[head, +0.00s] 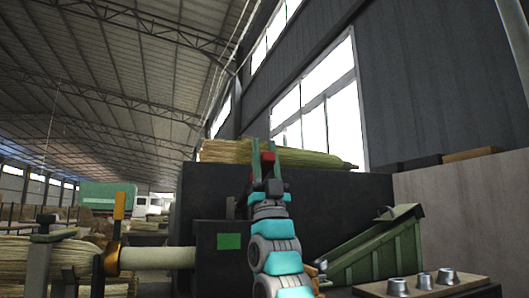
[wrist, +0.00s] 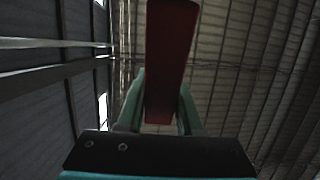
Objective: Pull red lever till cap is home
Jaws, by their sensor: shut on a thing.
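The red lever (wrist: 170,62) runs between the two green fingers of my gripper (wrist: 160,108) in the wrist view, with the roof behind it. In the head view my gripper (head: 264,150) points up in front of a dark machine housing, and a small red part of the lever (head: 268,158) shows between its fingers. My gripper is shut on the lever. The lever's lower end and pivot are hidden. I cannot tell which part is the cap.
A dark machine housing (head: 330,205) stands behind my arm, with broom straw (head: 300,155) lying on top. A pale roller (head: 158,257) with a yellow upright (head: 119,206) is at left. A green sloped chute (head: 370,250) and metal cups on a tray (head: 398,286) are at right.

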